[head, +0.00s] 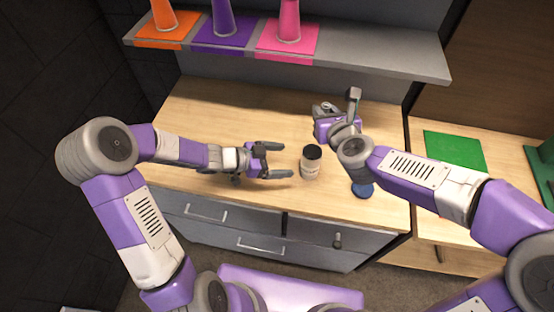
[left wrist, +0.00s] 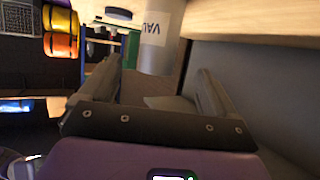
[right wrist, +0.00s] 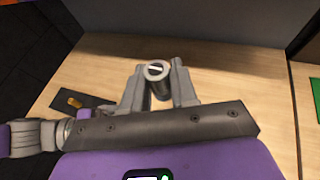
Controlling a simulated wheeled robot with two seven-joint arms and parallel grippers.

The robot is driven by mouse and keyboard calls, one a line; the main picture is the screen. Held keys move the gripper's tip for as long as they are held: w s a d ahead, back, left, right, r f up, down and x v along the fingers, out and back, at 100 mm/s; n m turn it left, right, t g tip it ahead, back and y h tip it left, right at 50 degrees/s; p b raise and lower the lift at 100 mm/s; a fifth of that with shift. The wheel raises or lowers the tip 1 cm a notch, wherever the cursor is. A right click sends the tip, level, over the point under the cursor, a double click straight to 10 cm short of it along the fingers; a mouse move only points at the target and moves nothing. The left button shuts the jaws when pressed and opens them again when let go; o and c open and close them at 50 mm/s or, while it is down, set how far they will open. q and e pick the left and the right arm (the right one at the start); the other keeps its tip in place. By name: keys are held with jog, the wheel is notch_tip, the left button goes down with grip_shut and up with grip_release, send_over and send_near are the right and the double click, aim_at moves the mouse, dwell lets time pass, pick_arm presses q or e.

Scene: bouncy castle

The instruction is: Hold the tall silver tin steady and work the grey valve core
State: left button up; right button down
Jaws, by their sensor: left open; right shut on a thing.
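The tall silver tin (head: 311,163) stands upright on the wooden counter, with a dark top and a pale label. It also shows in the left wrist view (left wrist: 158,38), ahead of my left fingers. My left gripper (head: 282,160) is open, its fingers pointing at the tin from the left and apart from it. My right gripper (head: 325,109) is above the counter behind the tin. In the right wrist view it is shut on a grey cylinder with a pale ring end, which looks like the valve core (right wrist: 157,72). In the head view that piece is not clear.
A blue round thing (head: 362,190) sits near the counter's front edge, partly under my right arm. Orange (head: 163,16), purple (head: 223,20) and pink (head: 289,22) cones stand on a shelf above. A green mat (head: 455,150) lies on the right counter. The counter's back left is clear.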

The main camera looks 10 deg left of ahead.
aim_at(303, 160)
pick_arm(q)
jog(key=x, duration=1.1)
jog(key=shift+s, duration=0.1)
jog(key=c, duration=1.1)
jog(key=shift+c, duration=0.2)
pick_arm(e)
notch_tip(303, 160, down, 11)
jog(key=shift+d, duration=0.35)
jog(key=shift+s, duration=0.1)
jog(key=c, duration=0.8)
grip_release()
